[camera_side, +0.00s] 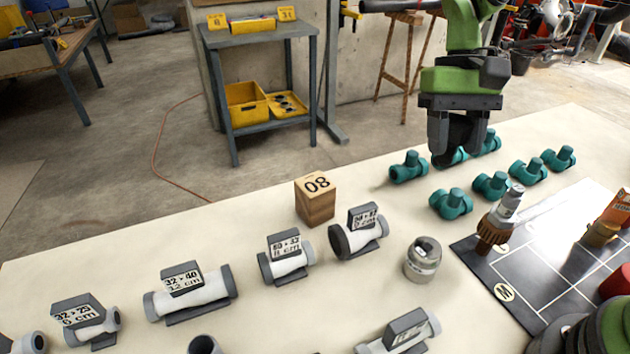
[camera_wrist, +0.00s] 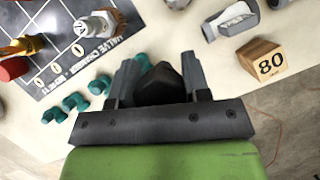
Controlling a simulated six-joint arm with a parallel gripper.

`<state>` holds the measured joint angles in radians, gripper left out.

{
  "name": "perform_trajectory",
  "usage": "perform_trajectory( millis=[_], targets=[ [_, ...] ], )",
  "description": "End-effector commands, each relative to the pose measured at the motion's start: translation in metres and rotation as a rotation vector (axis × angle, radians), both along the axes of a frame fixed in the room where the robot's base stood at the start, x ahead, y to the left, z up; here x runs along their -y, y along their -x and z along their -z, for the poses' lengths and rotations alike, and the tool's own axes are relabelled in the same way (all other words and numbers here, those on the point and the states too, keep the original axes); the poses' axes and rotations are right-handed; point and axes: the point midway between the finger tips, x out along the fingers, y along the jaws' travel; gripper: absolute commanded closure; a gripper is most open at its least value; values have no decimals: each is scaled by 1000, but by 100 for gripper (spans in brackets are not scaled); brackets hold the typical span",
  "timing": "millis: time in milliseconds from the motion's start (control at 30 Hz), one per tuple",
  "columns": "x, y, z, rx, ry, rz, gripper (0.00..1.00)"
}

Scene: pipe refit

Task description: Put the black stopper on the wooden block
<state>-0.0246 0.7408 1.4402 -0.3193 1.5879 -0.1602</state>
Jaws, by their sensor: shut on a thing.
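The wooden block (camera_side: 315,203) is a small cube marked 08 on its top, standing on the table left of my gripper in the side view. It also shows at the right of the wrist view (camera_wrist: 262,62); its visible top is bare. My gripper (camera_side: 456,158) is above the far part of the table, pointing down, near the teal fittings. In the wrist view my gripper (camera_wrist: 158,70) is shut on the black stopper (camera_wrist: 158,84), a dark faceted piece between the fingers. In the side view I cannot tell the stopper from the dark fingers.
Teal tee fittings (camera_side: 451,203) stand in rows below and right of my gripper. Grey pipe pieces with labels (camera_side: 286,258) line the near side, with a grey metal cylinder (camera_side: 423,260). A dark marked mat (camera_side: 540,275) with a valve (camera_side: 499,222) lies at right.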

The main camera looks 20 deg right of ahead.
Motion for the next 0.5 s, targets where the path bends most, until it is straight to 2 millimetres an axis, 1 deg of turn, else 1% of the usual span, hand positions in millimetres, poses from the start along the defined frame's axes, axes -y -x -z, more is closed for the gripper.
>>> perform_trajectory(
  millis=[33, 200, 500],
  targets=[
    [-4, -8, 0, 2, -2, 117, 80],
    [-26, -36, -3, 1, -3, 527, 80],
    [-75, -80, -9, 2, -3, 1177, 80]
  ],
)
